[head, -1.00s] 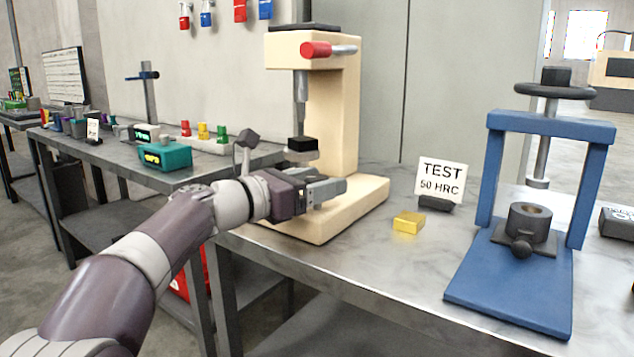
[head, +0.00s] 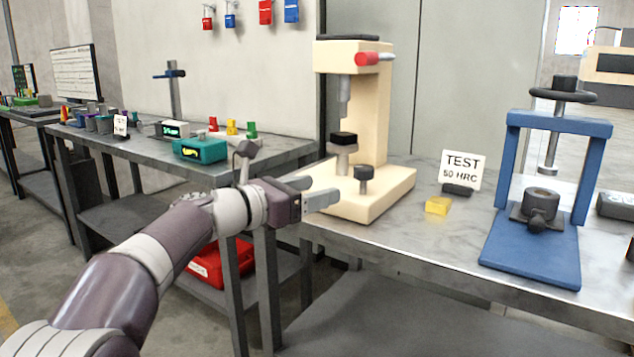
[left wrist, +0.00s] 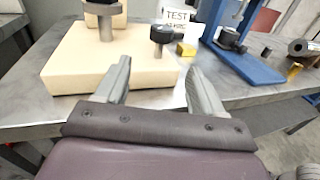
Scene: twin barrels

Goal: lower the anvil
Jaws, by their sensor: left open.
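The cream C-shaped hardness tester (head: 374,120) stands at the left end of the right-hand bench. Its anvil (head: 342,147) is a grey disc on a post, with a black block (head: 343,138) on top. A clear gap separates the block from the grey indenter (head: 344,96) above. A dark round knob on a short stem (head: 364,173) rises from the tester's base, right of the anvil. My left gripper (head: 318,192) is open and empty, in front of the base's left front edge. In the left wrist view its fingers (left wrist: 160,80) are apart, with the knob (left wrist: 163,35) beyond them.
A yellow block (head: 438,206), a TEST 50 HRC card (head: 461,168) and a blue screw press (head: 535,245) stand to the right on the bench (head: 400,240). A teal device (head: 200,150) is on the left bench. A red bin (head: 207,268) sits below.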

